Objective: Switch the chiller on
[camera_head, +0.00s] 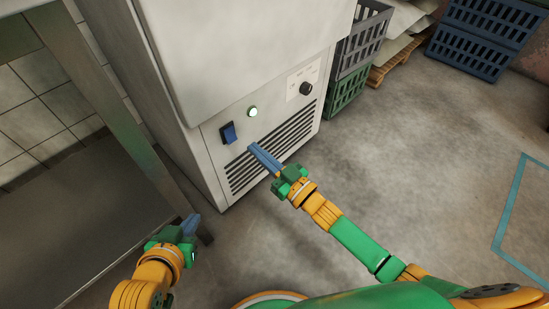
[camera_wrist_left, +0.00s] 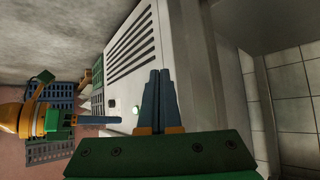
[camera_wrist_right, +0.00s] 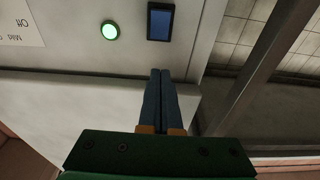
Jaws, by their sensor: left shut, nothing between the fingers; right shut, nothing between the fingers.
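The chiller (camera_head: 240,60) is a pale grey cabinet. Its lower front carries a blue rocker switch (camera_head: 228,133), a round lamp (camera_head: 252,112) glowing pale green, and a black knob (camera_head: 306,88) on a white label. The switch (camera_wrist_right: 160,21) and glowing lamp (camera_wrist_right: 109,31) also show in the right wrist view. My right gripper (camera_head: 252,148) is shut and empty, its tips in front of the panel, below and right of the switch; I cannot tell if they touch. My left gripper (camera_head: 190,219) is shut and empty, lower left, apart from the chiller.
A steel table (camera_head: 60,225) stands left of the chiller, its leg (camera_head: 125,115) close to my left gripper. Dark slotted vents (camera_head: 272,150) lie below the controls. Crates (camera_head: 349,88) stand beside the chiller at the right. The floor (camera_head: 430,150) at the right is clear.

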